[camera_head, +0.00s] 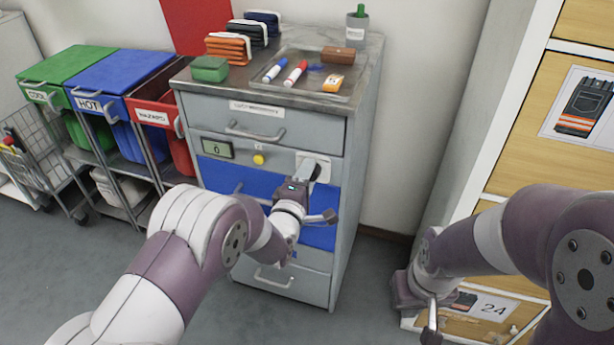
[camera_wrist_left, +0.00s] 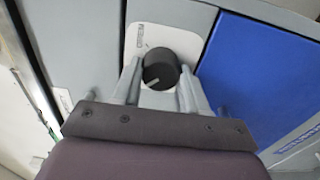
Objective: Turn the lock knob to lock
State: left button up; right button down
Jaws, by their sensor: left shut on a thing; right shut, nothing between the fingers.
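The lock knob (camera_wrist_left: 160,70) is a dark round knob with a light pointer line, on a white plate (camera_wrist_left: 136,42) on the grey cabinet front. In the left wrist view it sits between the two fingers of my left gripper (camera_wrist_left: 159,78), which is shut on it. In the head view my left gripper (camera_head: 306,172) reaches the white plate (camera_head: 324,160) on the cabinet and hides most of the knob. The plate's small lettering is unreadable. My right gripper (camera_head: 430,318) is at the lower right, shut and empty, away from the cabinet.
The cabinet (camera_head: 345,225) has grey and blue drawers, a small display (camera_head: 218,148) and a yellow button (camera_head: 258,159). A tray (camera_head: 290,88) with markers lies on top. Lidded bins (camera_head: 100,75) stand at left. A wooden shelf unit (camera_head: 540,120) stands at right, near my right arm.

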pick_arm(q)
jog(key=o, duration=1.1)
jog(key=shift+c, duration=0.2)
jog(key=p+v, duration=0.2)
jog(key=v, duration=1)
jog(key=shift+s+p, duration=0.3)
jog(key=shift+s, duration=0.05)
jog(key=shift+a, duration=0.1)
